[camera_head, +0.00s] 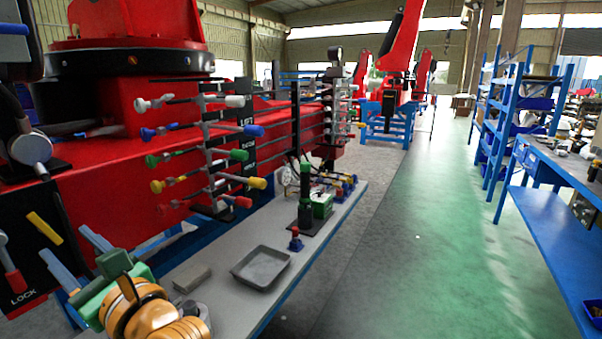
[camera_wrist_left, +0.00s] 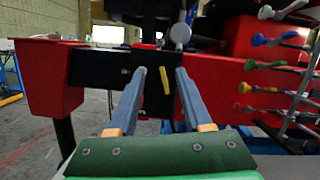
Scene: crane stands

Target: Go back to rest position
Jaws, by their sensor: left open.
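My left gripper (camera_head: 65,242) is at the lower left of the head view, its two blue-grey fingers apart with nothing between them. In the left wrist view the open fingers (camera_wrist_left: 161,72) point at the black panel of the red crane stand (camera_wrist_left: 100,75). A yellow handle (camera_wrist_left: 165,80) on that panel shows between the fingers, beyond the tips; I see no contact. The same yellow handle (camera_head: 45,228) is left of the gripper in the head view, above a red-knobbed lever (camera_head: 14,280) near the word LOCK. My right gripper is not in view.
Levers with coloured knobs (camera_head: 205,150) stick out from the red stand. A grey table (camera_head: 225,250) holds a grey tray (camera_head: 261,267), a small block (camera_head: 192,278) and a green-black device (camera_head: 306,200). Blue shelving (camera_head: 500,130) stands right. The green floor (camera_head: 420,230) is clear.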

